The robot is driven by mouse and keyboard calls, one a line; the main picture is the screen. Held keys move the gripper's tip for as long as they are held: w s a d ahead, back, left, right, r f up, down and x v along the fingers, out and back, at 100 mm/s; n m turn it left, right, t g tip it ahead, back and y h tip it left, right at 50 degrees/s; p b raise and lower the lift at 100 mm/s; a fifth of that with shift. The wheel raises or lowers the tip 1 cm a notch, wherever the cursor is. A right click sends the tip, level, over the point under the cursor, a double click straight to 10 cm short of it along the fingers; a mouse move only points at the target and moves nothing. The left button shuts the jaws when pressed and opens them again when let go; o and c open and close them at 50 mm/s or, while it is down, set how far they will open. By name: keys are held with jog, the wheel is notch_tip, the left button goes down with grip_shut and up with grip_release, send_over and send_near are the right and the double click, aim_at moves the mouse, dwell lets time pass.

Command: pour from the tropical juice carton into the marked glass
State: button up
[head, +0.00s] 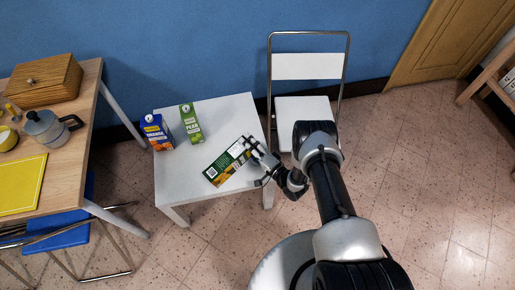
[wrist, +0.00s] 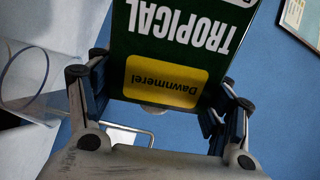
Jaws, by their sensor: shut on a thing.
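The tropical juice carton (head: 226,163), dark green with a yellow label, is tilted well over above the white table in the head view. My gripper (head: 256,150) is shut on it. In the wrist view the carton (wrist: 178,50) sits between the two fingers of my gripper (wrist: 160,82), its lettering upside down. A clear glass (wrist: 28,85) with a dark blue ring shows at the left of the wrist view, beside the left finger. I cannot make out the glass clearly in the head view. No juice stream is visible.
An orange juice carton (head: 157,132) and a green pear carton (head: 191,123) stand on the white table (head: 180,187), left of the held carton. A white folding chair (head: 300,110) is behind right. A wooden table (head: 70,150) with a moka pot (head: 46,127) is at left.

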jog(key=shift+w+d+f+m, duration=0.1)
jog(key=shift+w+f+m, duration=0.05)
jog(key=shift+m, duration=0.65)
dwell(7.2)
